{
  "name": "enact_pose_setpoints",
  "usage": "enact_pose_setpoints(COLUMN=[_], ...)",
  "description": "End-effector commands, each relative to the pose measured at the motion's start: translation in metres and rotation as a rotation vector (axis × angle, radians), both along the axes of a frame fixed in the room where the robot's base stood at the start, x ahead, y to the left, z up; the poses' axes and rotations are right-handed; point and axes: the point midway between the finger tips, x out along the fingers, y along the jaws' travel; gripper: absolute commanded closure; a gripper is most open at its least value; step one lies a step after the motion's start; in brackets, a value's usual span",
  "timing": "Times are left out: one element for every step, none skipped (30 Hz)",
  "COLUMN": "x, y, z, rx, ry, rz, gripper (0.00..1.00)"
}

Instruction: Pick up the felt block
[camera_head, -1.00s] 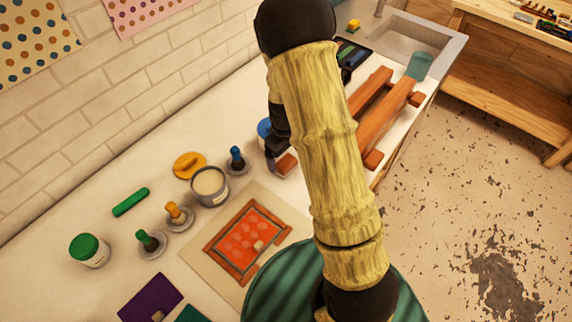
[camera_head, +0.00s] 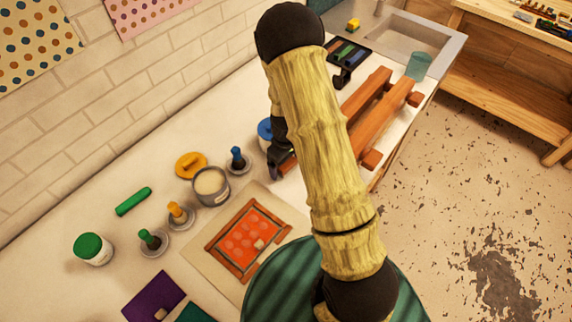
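I cannot tell for sure which item is the felt block. Small candidates are a yellow block (camera_head: 353,25) by the sink and a small beige piece (camera_head: 259,243) on the orange-red framed panel (camera_head: 240,240). My gripper (camera_head: 273,172) is black and points down beside the brown wooden rack (camera_head: 372,112), near its left end. My arm hides part of the rack and much of the gripper. I cannot see whether the fingers are open or hold anything.
A blue-lidded jar (camera_head: 265,129) stands close to my gripper. A black tray (camera_head: 349,57) and sink (camera_head: 405,42) are behind.

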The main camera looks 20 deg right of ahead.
Motion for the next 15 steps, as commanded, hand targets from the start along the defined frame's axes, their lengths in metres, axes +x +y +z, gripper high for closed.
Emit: enact_pose_setpoints(x=[0.0000, 0.0000, 0.0000, 0.0000, -0.0001, -0.0001, -0.0001, -0.0001, 0.0000, 0.0000, 0.0000, 0.0000, 0.0000, 0.0001, 0.0001], y=[0.0000, 0.0000, 0.0000, 0.0000, -0.0001, -0.0001, -0.0001, -0.0001, 0.0000, 0.0000, 0.0000, 0.0000, 0.0000, 0.0000, 0.0000], z=[0.0001, 0.0001, 0.0001, 0.0001, 0.0001, 0.0001, 0.0001, 0.0001, 0.0003, 0.0003, 0.0003, 0.0003, 0.0003, 0.0004, 0.0009], rx=[0.000, 0.000, 0.000, 0.000, 0.000, 0.000, 0.000, 0.000, 0.000, 0.000, 0.000, 0.000, 0.000, 0.000, 0.000], ry=[0.000, 0.000, 0.000, 0.000, 0.000, 0.000, 0.000, 0.000, 0.000, 0.000, 0.000, 0.000, 0.000, 0.000, 0.000], rz=[0.000, 0.000, 0.000, 0.000, 0.000, 0.000, 0.000, 0.000, 0.000, 0.000, 0.000, 0.000, 0.000, 0.000, 0.000], gripper=[0.21, 0.27, 0.34, 0.40, 0.46, 0.54, 0.60, 0.61, 0.61, 0.61, 0.61, 0.61, 0.61, 0.61, 0.61])
